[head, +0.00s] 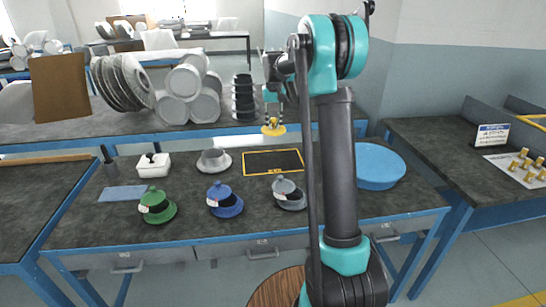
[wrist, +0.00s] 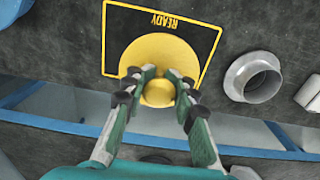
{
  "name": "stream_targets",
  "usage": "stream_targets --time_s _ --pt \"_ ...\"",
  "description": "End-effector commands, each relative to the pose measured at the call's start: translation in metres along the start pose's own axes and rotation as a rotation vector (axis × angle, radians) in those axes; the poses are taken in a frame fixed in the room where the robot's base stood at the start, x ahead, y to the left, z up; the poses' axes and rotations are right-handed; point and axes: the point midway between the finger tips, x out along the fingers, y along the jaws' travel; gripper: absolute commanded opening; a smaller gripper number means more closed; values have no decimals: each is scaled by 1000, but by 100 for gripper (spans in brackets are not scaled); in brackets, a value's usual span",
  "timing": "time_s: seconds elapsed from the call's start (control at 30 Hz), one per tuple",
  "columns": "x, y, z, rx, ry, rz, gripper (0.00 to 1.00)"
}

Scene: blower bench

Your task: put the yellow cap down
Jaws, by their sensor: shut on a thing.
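The yellow cap (head: 280,131) hangs in the air under my gripper (head: 272,113) in the head view. In the wrist view my gripper (wrist: 158,92) is shut on the round knob of the yellow cap (wrist: 150,52), with a finger on each side. A black mat with a yellow border (head: 273,162) lies flat on the bench, and nothing stands on it. In the wrist view the mat, marked READY (wrist: 118,22), shows behind the cap, which hides part of it.
Left of the mat is a grey flanged collar (head: 213,160), with a white box (head: 153,166) beyond. Green (head: 157,206), blue (head: 225,202) and grey (head: 289,193) lidded pieces stand along the front. A blue round tray (head: 378,165) is at right.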

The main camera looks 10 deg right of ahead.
Motion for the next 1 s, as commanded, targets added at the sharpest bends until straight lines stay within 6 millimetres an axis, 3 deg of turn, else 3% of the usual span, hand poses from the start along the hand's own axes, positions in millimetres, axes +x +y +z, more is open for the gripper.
stream_targets --time_s 0.4,1.0 --pt "99 0 0 0 0 0 0" --pt "158 0 0 0 0 0 0"
